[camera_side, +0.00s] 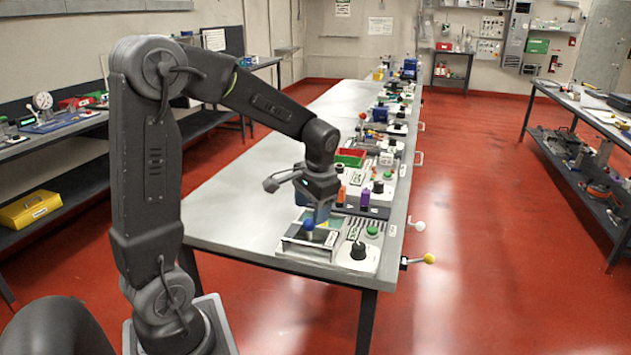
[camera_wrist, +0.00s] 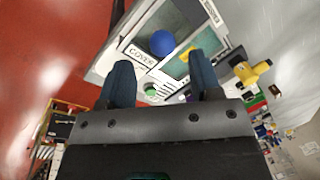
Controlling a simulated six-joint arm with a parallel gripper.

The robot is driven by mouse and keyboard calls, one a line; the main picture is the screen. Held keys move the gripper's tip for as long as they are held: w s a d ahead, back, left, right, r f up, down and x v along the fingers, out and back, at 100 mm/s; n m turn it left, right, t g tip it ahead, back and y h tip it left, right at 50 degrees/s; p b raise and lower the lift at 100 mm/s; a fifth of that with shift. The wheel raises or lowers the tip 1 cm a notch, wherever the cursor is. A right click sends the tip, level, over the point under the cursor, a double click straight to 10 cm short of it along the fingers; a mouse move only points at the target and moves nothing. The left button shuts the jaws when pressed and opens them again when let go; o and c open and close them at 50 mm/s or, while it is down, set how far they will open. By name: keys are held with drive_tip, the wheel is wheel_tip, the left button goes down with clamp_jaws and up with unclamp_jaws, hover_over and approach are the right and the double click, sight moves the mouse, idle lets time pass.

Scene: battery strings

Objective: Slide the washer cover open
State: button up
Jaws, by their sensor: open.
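The washer cover unit (camera_side: 303,243) is a light frame with a teal panel near the front end of the long bench. In the wrist view the cover (camera_wrist: 142,57) carries a "COVER" label. A round blue knob (camera_wrist: 162,43) stands on it; it also shows in the side view (camera_side: 309,225). My gripper (camera_wrist: 165,75) is open, its two dark blue fingers apart. In the wrist view the knob lies just beyond and between the fingertips, and nothing is gripped. In the side view my gripper (camera_side: 318,213) is right at the knob; whether they touch cannot be told.
A black dial (camera_side: 358,251) and a green button (camera_side: 372,230) sit on the panel right of the cover. Orange and purple cylinders (camera_side: 364,198) and a red-green bin (camera_side: 350,157) stand behind. The bench top (camera_side: 235,215) at left is clear.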

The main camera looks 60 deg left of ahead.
wheel_tip(320, 180, up, 9)
drive_tip(key=d, duration=0.1)
drive_tip(key=shift+w+d, duration=0.15)
drive_tip(key=shift+d, duration=0.25)
drive_tip(key=s+d+m+t+h, duration=0.2)
drive_tip(key=s+d+t, duration=0.4)
drive_tip(key=s+d, duration=0.6)
drive_tip(key=d, duration=0.3)
drive_tip(key=shift+s+d+f, duration=0.15)
drive_tip(key=shift+s+f, duration=0.1)
drive_tip(key=shift+s, duration=0.1)
